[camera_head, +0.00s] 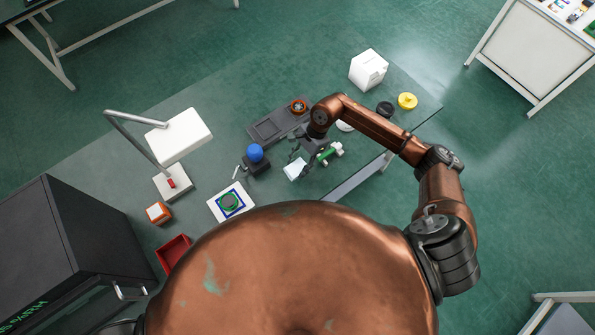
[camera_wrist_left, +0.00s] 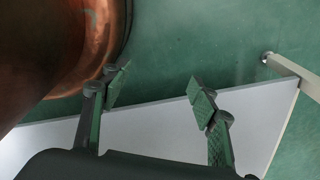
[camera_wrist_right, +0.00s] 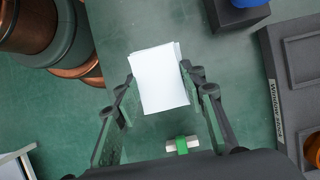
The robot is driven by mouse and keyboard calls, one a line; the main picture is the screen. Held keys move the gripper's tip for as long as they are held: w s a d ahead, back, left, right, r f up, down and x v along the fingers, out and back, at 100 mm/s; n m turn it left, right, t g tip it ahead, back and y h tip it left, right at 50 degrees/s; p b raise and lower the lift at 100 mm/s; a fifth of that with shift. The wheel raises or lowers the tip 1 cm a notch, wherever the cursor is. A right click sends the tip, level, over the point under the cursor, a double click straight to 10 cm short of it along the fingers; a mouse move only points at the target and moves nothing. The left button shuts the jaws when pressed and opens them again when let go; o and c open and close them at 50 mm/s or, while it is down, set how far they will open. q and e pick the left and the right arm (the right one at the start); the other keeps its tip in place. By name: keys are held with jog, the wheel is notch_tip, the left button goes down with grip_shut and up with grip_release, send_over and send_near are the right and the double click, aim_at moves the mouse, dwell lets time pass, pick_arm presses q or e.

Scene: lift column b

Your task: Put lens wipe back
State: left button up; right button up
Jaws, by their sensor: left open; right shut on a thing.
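The lens wipe, a white folded sheet, (camera_wrist_right: 159,79) is between the fingers of my right gripper (camera_wrist_right: 156,88), which is shut on it. In the head view the wipe (camera_head: 295,169) hangs over the table's near part, at the fingertips of my right gripper (camera_head: 301,157). My left gripper (camera_wrist_left: 160,92) is open and empty in the left wrist view, with a pale panel edge and green floor behind it. It does not show in the head view.
Near the wipe are a green-and-white piece (camera_head: 330,153), a blue ball on a dark block (camera_head: 258,167) and a dark grey tray (camera_head: 268,128). A white box (camera_head: 368,70) stands at the back. A white lamp (camera_head: 180,135) and red bin (camera_head: 173,252) are left.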

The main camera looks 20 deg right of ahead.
aim_at(294, 183)
jog(key=f, duration=0.1)
jog(key=s+f+m, duration=0.1)
jog(key=f, duration=0.1)
jog(key=shift+s+a+f+m+t, duration=0.15)
jog(key=shift+a+f+m+t, duration=0.15)
jog(key=shift+a+m, duration=0.1)
pick_arm(q)
jog(key=shift+w+d+f+b, duration=0.15)
jog(key=shift+w+f+b, duration=0.15)
jog(key=shift+f+b, duration=0.2)
pick_arm(e)
jog(key=shift+f, duration=1.35)
pick_arm(q)
jog(key=shift+r, duration=0.1)
jog(key=shift+s+f+b, duration=0.2)
jog(key=shift+f+b, duration=0.8)
jog(key=shift+f, duration=0.05)
pick_arm(e)
jog(key=shift+f, duration=0.95)
jog(key=o, duration=0.9)
jog(key=shift+c, duration=0.2)
pick_arm(q)
jog(key=shift+r, duration=0.1)
pick_arm(e)
jog(key=shift+r, duration=0.1)
